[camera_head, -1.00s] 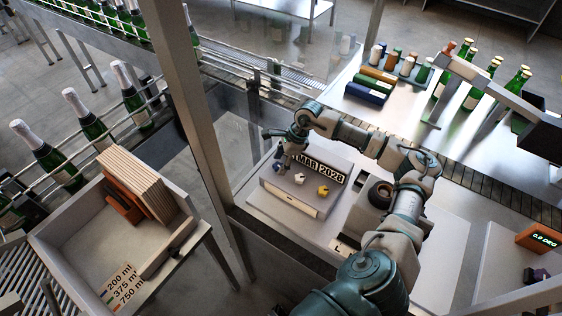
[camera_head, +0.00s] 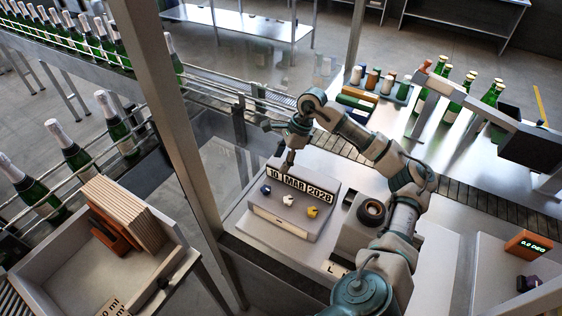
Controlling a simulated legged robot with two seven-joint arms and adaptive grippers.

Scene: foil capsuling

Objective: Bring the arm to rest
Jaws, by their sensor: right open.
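My right arm (camera_head: 405,215) rises from the bottom right, bends over the bench and reaches left. My right gripper (camera_head: 279,144) is at its end, over the back edge of a grey date box. Its fingers are spread and I see nothing between them. The date box (camera_head: 262,222) has plates reading "10 MAR 2028" (camera_head: 299,186) and blue, white and yellow knobs. One fingertip shows just above the plates in the picture; I cannot tell the gap. My left gripper is not in view.
A grey unit with a dark round opening (camera_head: 371,211) stands right of the date box, close to my arm. A post (camera_head: 180,130) and a clear panel stand left. Green bottles (camera_head: 68,148) line the left conveyor. Capsule stacks (camera_head: 375,80) and more bottles stand at the back.

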